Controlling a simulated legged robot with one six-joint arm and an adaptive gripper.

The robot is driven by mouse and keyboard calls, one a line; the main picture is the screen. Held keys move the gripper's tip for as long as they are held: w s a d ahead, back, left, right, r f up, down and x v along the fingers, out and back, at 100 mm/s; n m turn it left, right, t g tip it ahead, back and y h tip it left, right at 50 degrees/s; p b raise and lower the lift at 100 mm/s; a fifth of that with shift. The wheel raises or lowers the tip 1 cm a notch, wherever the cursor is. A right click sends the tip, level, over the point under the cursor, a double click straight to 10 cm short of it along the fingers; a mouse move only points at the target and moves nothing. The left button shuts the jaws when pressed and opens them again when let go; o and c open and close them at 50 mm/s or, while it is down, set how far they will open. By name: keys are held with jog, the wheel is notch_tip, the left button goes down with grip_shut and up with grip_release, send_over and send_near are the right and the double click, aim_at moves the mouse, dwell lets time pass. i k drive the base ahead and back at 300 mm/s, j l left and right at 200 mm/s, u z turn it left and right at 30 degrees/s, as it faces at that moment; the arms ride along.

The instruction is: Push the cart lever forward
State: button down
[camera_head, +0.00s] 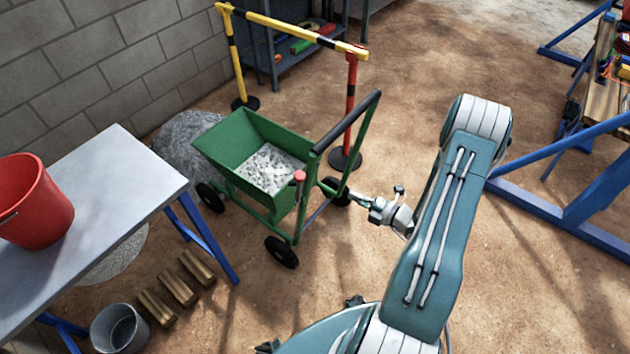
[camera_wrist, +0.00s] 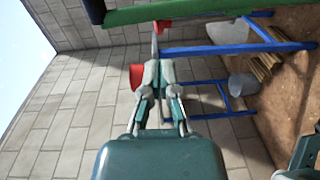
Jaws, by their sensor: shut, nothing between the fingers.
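The green cart (camera_head: 240,140) holds grey gravel and stands on its wheels in the middle left of the head view. Its lever (camera_head: 300,177) has a red knob and stands upright at the near side of the hopper. My gripper (camera_head: 354,196) is shut and empty, to the right of the lever and apart from it in the head view, close to the cart's handle frame. In the wrist view my gripper (camera_wrist: 155,62) points toward the green cart bar (camera_wrist: 190,10). A small red piece (camera_wrist: 163,27) near the fingertips looks like the lever knob; whether they touch is unclear.
The cart's dark handle bar (camera_head: 348,120) rises between hopper and arm. A table (camera_head: 120,180) with a red bucket (camera_head: 35,205) stands left. A yellow-black barrier (camera_head: 290,28) is behind the cart. Blue frames (camera_head: 560,210) stand right.

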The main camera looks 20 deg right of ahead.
aim_at(301, 176)
jog(key=i+j+z, duration=0.15)
jog(key=j+z, duration=0.35)
jog(key=j, duration=0.2)
jog(key=j+z, duration=0.5)
jog(key=j, duration=0.25)
